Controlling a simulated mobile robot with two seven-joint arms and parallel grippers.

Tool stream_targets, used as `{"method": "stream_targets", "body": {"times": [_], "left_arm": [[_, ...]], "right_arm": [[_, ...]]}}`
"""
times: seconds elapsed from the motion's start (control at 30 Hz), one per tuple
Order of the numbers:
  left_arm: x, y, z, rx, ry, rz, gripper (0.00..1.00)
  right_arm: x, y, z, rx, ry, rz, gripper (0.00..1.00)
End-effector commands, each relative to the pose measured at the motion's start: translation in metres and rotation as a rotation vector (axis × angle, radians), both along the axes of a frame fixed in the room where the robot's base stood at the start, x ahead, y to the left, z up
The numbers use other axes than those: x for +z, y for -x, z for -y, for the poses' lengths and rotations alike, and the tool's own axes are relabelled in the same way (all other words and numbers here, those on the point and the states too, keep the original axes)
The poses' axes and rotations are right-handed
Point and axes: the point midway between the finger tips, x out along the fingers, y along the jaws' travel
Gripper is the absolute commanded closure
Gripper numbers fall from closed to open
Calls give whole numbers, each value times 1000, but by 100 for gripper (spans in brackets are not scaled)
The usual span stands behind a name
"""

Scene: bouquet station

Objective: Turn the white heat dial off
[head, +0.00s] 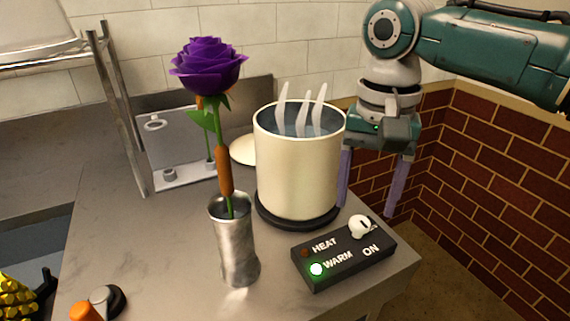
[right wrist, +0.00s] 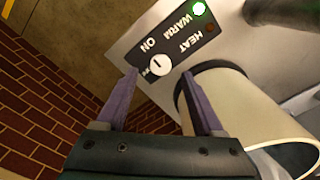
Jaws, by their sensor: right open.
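The white heat dial (head: 361,227) sits on the black control box (head: 345,258), near the word ON. The green WARM light (head: 316,269) is lit and the HEAT light (head: 305,252) is dark. In the right wrist view the dial (right wrist: 157,66) shows just beyond and between the fingertips. My right gripper (head: 366,208) is open and empty, its purple-grey fingers pointing down beside the pot, apart from the dial. In the right wrist view the gripper (right wrist: 160,75) has its two fingers spread. My left gripper is not in view.
A cream pot (head: 297,170) with steam stands on a black hot plate (head: 268,219) close to my right gripper. A metal vase (head: 237,250) holds a purple rose (head: 208,66) left of the box. A brick wall (head: 480,170) is at the right.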

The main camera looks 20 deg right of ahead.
Motion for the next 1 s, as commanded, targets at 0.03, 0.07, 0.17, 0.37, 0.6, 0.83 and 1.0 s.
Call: {"method": "stream_targets", "body": {"times": [0.03, 0.07, 0.17, 0.37, 0.6, 0.83, 1.0], "left_arm": [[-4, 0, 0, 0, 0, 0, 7], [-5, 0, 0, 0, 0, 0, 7], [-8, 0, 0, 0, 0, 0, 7], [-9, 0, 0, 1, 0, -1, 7], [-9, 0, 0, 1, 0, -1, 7], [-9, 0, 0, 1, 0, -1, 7], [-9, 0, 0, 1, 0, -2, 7]], "right_arm": [[-11, 1, 0, -1, 0, -3, 31], [-16, 1, 0, -1, 1, -2, 31], [-29, 0, -1, 1, 0, 0, 31], [-38, 0, 0, 2, 0, 1, 31], [-38, 0, 0, 2, 0, 1, 34], [-38, 0, 0, 2, 0, 1, 60], [-38, 0, 0, 2, 0, 1, 79]]}}
